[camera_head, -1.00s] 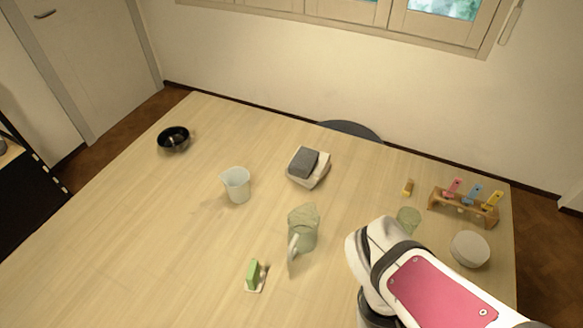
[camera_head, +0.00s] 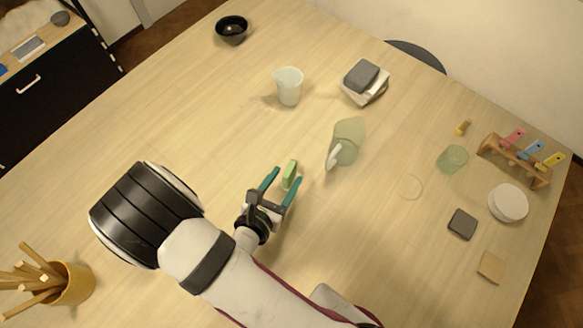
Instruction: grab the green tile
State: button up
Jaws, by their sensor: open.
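The green tile (camera_head: 290,172) is a small, narrow green block standing near the middle of the table. In the earlier view a pale base shows under it; now my gripper hides its lower part. My gripper (camera_head: 284,182) is open, with its two teal fingers spread. The tile shows between the fingertips, toward their far end. I cannot tell whether either finger touches it, or how high the fingers are above the table.
A translucent green jug (camera_head: 347,142) stands close to the right of the tile. A white cup (camera_head: 289,87) and a grey block on a white dish (camera_head: 378,97) are farther back. A yellow pot of sticks (camera_head: 75,284) is at lower left. Table left of the tile is clear.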

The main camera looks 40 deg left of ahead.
aim_at(295, 164)
jog(key=x, duration=0.6)
jog(key=shift+a+r, duration=0.1)
jog(key=shift+r, duration=0.1)
grip_shut()
